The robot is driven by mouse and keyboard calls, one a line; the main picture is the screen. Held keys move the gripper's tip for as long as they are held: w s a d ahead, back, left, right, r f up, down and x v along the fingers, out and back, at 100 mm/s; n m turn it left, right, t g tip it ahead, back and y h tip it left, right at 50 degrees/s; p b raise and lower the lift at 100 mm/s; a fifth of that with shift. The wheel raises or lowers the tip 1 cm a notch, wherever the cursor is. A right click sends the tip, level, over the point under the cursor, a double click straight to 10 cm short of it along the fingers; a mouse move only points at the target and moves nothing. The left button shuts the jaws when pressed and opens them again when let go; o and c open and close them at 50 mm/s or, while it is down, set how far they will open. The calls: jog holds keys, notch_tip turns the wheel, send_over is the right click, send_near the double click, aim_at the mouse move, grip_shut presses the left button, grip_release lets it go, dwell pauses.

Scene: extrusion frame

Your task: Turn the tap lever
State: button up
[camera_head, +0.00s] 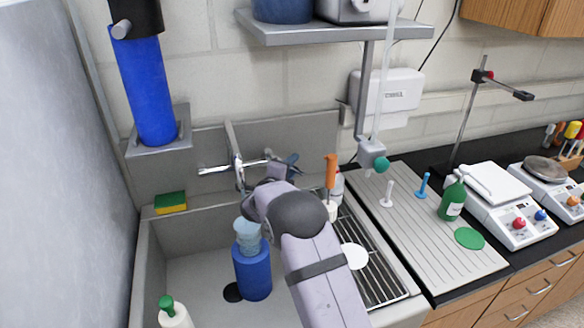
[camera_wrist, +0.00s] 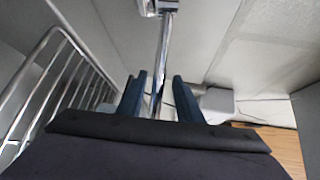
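The chrome tap (camera_head: 240,172) is on the back wall of the sink, with one lever (camera_head: 214,170) pointing left. Its right side is partly hidden by my gripper (camera_head: 290,164), which is beside the tap with its dark blue fingers near the wall. In the wrist view, a chrome bar (camera_wrist: 163,48), seemingly a tap lever, runs from a chrome fitting (camera_wrist: 158,6) down between the fingertips of my gripper (camera_wrist: 160,88). The fingers stand apart with a visible gap on each side of the bar. The near end of the bar is hidden behind the gripper.
A blue bottle (camera_head: 252,272) stands in the sink basin (camera_head: 200,290). A yellow-green sponge (camera_head: 170,202) lies on the left rim. A wire rack (camera_head: 378,270) is at the right, with an orange-handled brush (camera_head: 331,172) nearby. A shelf (camera_head: 330,32) hangs above.

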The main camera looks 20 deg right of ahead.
jog(key=shift+f, duration=0.1)
jog(key=shift+s+a+b, duration=0.35)
jog(key=shift+s, duration=0.05)
jog(key=b+v, duration=0.2)
jog(key=v, duration=0.4)
jog(key=shift+s+r+b, duration=0.15)
jog(key=shift+r+b, duration=0.05)
jog(key=shift+b, duration=0.1)
